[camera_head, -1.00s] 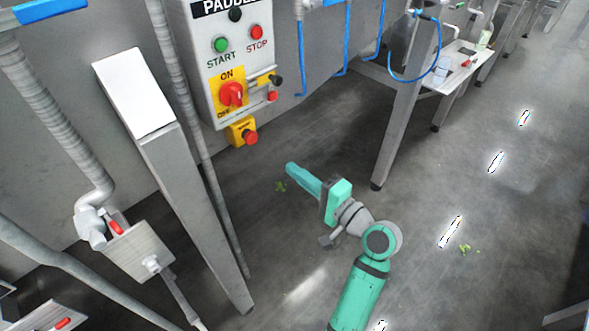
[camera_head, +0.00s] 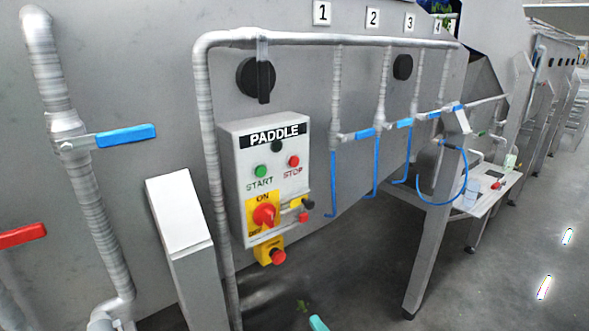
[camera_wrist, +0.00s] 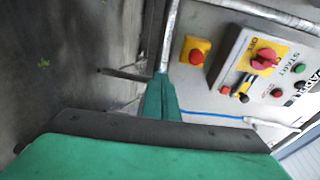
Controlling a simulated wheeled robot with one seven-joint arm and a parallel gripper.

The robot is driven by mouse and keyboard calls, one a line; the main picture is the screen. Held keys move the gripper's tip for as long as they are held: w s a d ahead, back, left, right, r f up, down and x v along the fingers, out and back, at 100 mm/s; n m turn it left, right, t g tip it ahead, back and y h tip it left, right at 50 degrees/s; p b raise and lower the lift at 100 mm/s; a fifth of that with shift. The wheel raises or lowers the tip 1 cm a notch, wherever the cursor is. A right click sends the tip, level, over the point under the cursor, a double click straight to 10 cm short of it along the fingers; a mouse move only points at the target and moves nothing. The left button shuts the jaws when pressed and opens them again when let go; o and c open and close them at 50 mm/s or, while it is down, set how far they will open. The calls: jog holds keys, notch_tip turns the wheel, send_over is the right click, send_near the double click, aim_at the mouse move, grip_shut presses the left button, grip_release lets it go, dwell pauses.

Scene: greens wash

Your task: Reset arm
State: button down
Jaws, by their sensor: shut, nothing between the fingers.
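My gripper shows in the wrist view (camera_wrist: 163,90) as green fingers closed together, with nothing between them. Its fingers point toward a vertical pipe and the floor near the control box. In the head view only a small green tip of my gripper (camera_head: 318,323) shows at the bottom edge. The rest of my arm is out of that view. The gripper appears apart from the panel and the pipes.
The PADDLE control box (camera_head: 270,180) has start and stop buttons, a red switch and a red emergency button (camera_head: 278,256). Pipes with blue-handled valves (camera_head: 126,136) line the metal wall. A steel leg (camera_head: 437,235) stands right of it. Open floor (camera_head: 520,270) lies at right.

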jog(key=s+a+f+n+h, duration=0.2)
jog(key=s+f+h, duration=0.5)
jog(key=s+f, duration=0.9)
jog(key=s+a+r+n, duration=0.2)
jog(key=s+n, duration=0.3)
jog(key=s, duration=0.5)
jog(key=s+a+r+n, duration=0.2)
jog(key=s+r+n, duration=0.2)
jog(key=s, duration=0.7)
jog(key=shift+a+n, duration=0.15)
jog(key=shift+n, duration=0.45)
